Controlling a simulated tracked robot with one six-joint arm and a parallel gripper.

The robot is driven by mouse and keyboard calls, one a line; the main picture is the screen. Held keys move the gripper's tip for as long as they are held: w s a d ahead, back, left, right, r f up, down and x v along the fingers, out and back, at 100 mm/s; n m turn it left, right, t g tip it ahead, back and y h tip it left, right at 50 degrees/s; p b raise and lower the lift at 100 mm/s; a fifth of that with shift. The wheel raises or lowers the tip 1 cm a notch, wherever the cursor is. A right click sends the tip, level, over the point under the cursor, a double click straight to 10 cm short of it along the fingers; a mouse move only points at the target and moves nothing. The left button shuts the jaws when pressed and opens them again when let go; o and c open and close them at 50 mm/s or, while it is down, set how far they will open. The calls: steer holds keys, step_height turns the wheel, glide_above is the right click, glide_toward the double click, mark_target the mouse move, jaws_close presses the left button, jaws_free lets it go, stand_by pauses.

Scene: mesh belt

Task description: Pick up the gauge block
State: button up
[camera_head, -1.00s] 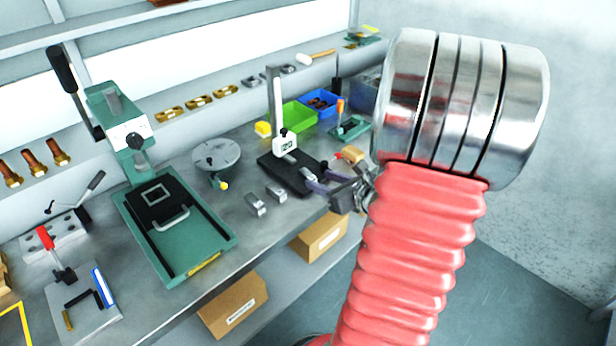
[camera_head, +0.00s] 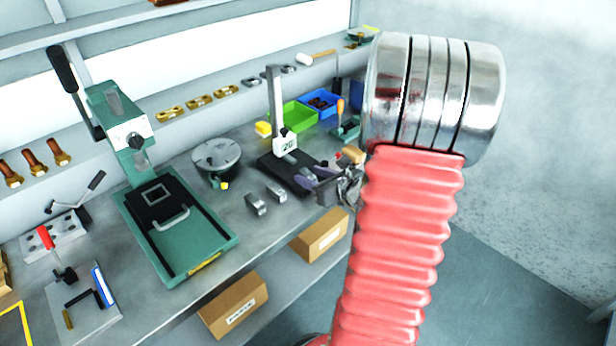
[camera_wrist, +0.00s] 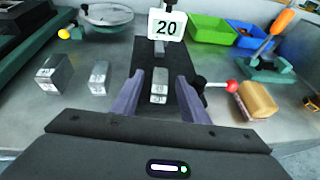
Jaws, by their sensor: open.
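A small silver gauge block (camera_wrist: 159,88) with dark markings shows on the black base (camera_wrist: 182,62) of a stand with a white "20" display (camera_wrist: 167,24). In the wrist view it lies between the two dark fingers of my gripper (camera_wrist: 159,84), with a gap on both sides. My gripper is open and empty. Two more silver blocks, a larger one (camera_wrist: 54,72) and a smaller one (camera_wrist: 99,77), stand on the bench to the left. In the head view my gripper (camera_head: 312,178) is at the near right end of the black base.
A red-knobbed lever (camera_wrist: 231,86) and a tan block (camera_wrist: 257,100) are close to the right finger. Green (camera_head: 300,117) and blue (camera_head: 319,102) bins stand behind. A round plate (camera_head: 216,153) and a green press (camera_head: 175,230) are to the left. Bare bench lies around the two loose blocks.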

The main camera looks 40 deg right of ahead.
stand_by(0.4)
jaws_close()
stand_by(0.4)
